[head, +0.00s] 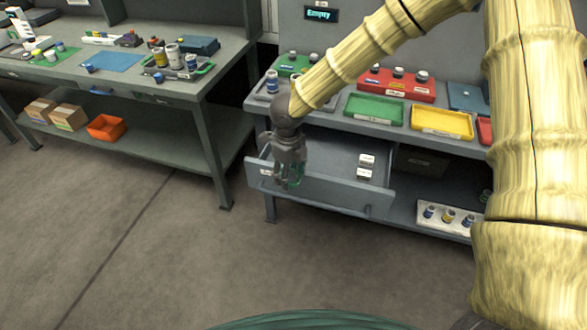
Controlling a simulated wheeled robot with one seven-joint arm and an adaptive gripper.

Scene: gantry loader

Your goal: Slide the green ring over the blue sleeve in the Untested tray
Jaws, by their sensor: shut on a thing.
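My gripper (289,182), dark grey, hangs pointing down over the left part of the open drawer (325,196). It is shut on the green ring (297,183), of which only a small green part shows between and beside the fingers. A blue-and-white sleeve (272,82) stands upright on the left end of the bench, behind and above my gripper. Other blue sleeves (429,211) stand in a white tray (450,224) on the lower shelf at the right. The tray labels are too small to read, so I cannot tell which is Untested.
A cluttered workbench (120,75) stands at left. The floor (130,245) in front is clear.

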